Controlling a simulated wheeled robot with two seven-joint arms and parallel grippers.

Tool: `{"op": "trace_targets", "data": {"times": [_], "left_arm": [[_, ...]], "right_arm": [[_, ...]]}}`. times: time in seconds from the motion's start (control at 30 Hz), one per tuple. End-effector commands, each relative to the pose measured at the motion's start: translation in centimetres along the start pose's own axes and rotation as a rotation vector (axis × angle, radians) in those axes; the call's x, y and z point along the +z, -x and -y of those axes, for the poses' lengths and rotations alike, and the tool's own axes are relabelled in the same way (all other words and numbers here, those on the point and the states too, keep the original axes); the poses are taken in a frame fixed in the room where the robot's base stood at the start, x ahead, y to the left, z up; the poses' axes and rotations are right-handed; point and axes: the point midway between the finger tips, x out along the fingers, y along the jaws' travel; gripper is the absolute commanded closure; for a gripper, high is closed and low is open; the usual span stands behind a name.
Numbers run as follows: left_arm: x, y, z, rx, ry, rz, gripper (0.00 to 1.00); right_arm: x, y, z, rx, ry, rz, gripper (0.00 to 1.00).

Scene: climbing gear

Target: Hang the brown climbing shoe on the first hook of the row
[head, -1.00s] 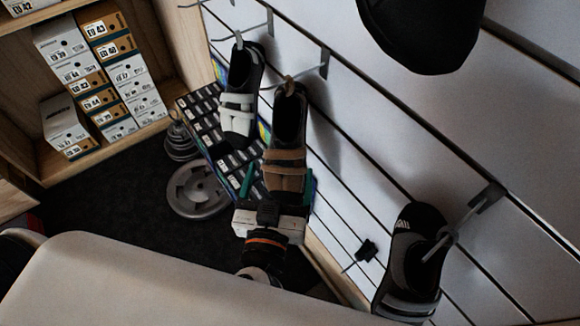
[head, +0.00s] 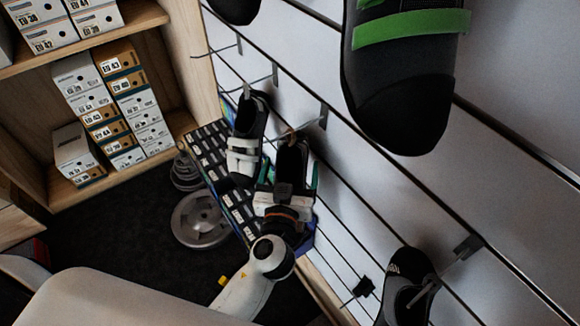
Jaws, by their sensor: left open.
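The brown climbing shoe (head: 291,157) hangs upright by its heel loop, which appears to be on a wall hook (head: 309,124) near the centre of the head view. Only its dark upper part shows clearly; its brown straps and toe are mostly hidden behind my left gripper. My left gripper (head: 291,173) is open, its teal fingers on either side of the shoe. I cannot tell whether they touch it. My right gripper is not in view.
A white-strapped shoe (head: 245,145) hangs close on the left. Box shelves (head: 160,150) stand left, with weight plates (head: 201,219) on the floor.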

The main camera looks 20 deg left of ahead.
Motion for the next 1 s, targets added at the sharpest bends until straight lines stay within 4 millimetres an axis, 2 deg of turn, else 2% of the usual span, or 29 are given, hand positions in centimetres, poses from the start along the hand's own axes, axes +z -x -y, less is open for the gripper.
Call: {"op": "trace_targets", "data": {"times": [0.2, 0.27, 0.5, 0.57, 1.0], "left_arm": [[-0.1, 0.0, 0.0, 0.000, 0.000, -0.001, 0.14], [-0.1, 0.0, 0.0, 0.000, 0.000, -0.001, 0.22], [-0.1, 0.0, 0.0, 0.000, 0.000, -0.001, 0.61], [0.0, 0.0, 0.0, 0.000, 0.000, 0.001, 0.69], [1.2, 0.2, -0.2, 0.000, 0.001, 0.001, 0.69]], "right_arm": [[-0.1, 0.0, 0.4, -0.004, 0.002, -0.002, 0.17], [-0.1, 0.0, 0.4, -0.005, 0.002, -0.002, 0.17], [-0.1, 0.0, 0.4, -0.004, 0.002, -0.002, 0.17], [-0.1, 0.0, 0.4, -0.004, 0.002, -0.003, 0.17], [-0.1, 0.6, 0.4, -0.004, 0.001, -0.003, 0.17]]}}
